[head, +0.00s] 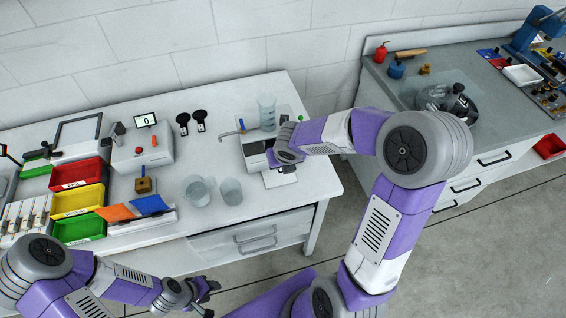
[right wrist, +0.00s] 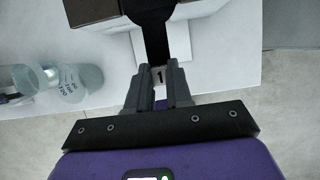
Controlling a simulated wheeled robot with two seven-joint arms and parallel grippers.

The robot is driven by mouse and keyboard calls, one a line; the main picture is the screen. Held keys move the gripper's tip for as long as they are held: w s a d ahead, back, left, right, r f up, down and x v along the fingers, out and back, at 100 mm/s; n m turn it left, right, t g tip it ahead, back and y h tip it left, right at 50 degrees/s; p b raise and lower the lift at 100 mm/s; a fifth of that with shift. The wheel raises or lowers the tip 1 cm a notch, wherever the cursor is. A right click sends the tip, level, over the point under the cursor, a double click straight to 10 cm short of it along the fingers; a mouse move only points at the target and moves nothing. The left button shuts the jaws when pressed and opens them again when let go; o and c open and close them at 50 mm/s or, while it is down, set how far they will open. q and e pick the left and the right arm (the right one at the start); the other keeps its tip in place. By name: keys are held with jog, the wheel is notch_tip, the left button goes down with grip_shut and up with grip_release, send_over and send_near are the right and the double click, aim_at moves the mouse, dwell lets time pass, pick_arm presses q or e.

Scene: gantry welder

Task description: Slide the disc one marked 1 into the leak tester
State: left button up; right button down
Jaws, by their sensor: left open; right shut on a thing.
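Disc one, marked 1 (right wrist: 160,76), is black where it shows beyond the fingers in the right wrist view. My right gripper (right wrist: 160,90) is shut on its marked grip. The black part reaches forward to a white and dark machine, probably the leak tester (head: 254,146), at the right of the white bench. I cannot tell how far the disc is inside it; the disc is hidden in the head view. My right gripper (head: 275,158) is against the machine's front there. My left gripper (head: 209,300) is open and empty, low in front of the bench.
Two similar black round pieces (head: 192,122) stand at the back of the bench. Clear beakers (head: 231,191) stand left of the machine, and another beaker (head: 267,112) is at its top. Red, yellow and green bins (head: 79,201) are at left. A grey bench (head: 495,118) is at right.

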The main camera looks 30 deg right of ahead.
jog(key=shift+w, duration=0.2)
jog(key=shift+w+d, duration=0.1)
jog(key=shift+w, duration=0.25)
jog(key=shift+w+d+p, duration=0.15)
jog(key=shift+w+p, duration=0.3)
jog(key=shift+w, duration=0.15)
jog(key=shift+w+d+p, duration=0.15)
jog(key=shift+w+p, duration=0.25)
jog(key=shift+w, duration=0.2)
jog(key=shift+w+d+p, duration=0.25)
jog(key=shift+w+p, duration=0.45)
jog(key=shift+w, duration=0.35)
jog(key=shift+w+d+p, duration=0.25)
jog(key=shift+w+p, duration=0.45)
jog(key=shift+w, duration=0.3)
dwell(0.5)
jog(key=c, duration=0.9)
grip_release()
jog(key=shift+c, duration=0.2)
jog(key=p+v, duration=0.2)
jog(key=v, duration=0.5)
jog(key=shift+r+p, duration=0.25)
jog(key=shift+p, duration=0.1)
jog(key=shift+s, duration=0.15)
